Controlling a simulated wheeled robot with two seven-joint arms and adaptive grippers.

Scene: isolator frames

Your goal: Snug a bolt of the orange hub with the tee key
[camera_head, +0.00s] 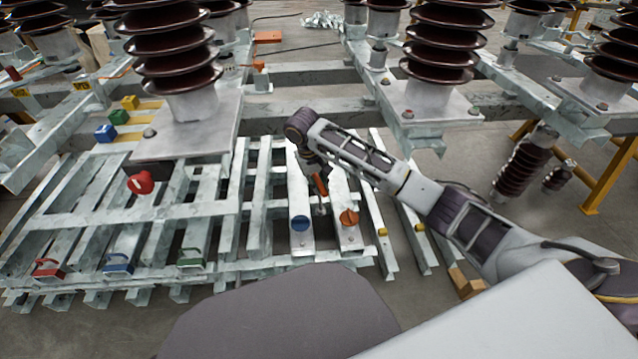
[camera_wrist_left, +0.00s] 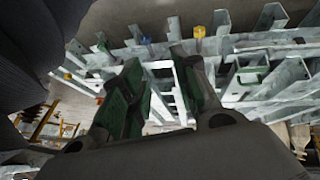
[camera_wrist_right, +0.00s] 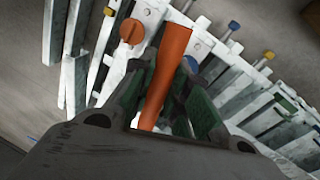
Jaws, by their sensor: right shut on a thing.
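The orange hub (camera_head: 349,217) sits on a pale steel rail, right of the blue hub (camera_head: 300,222). It also shows at the upper left of the right wrist view (camera_wrist_right: 131,31). My right gripper (camera_head: 316,174) is shut on the orange handle of the tee key (camera_head: 321,187), which slants between the fingers in the right wrist view (camera_wrist_right: 165,78). The key's grey shaft points down between the two hubs, apart from the orange hub in the picture. Its tip and the hub's bolts are too small to tell clearly. My left gripper (camera_wrist_left: 160,95) is open and empty, outside the head view.
A red knob (camera_head: 140,183) stands on the frame at left. Red (camera_head: 47,268), blue (camera_head: 117,263) and green (camera_head: 191,258) handles line the front rail. Large brown insulators (camera_head: 172,50) rise behind. Wooden blocks (camera_head: 466,283) lie on the floor at right.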

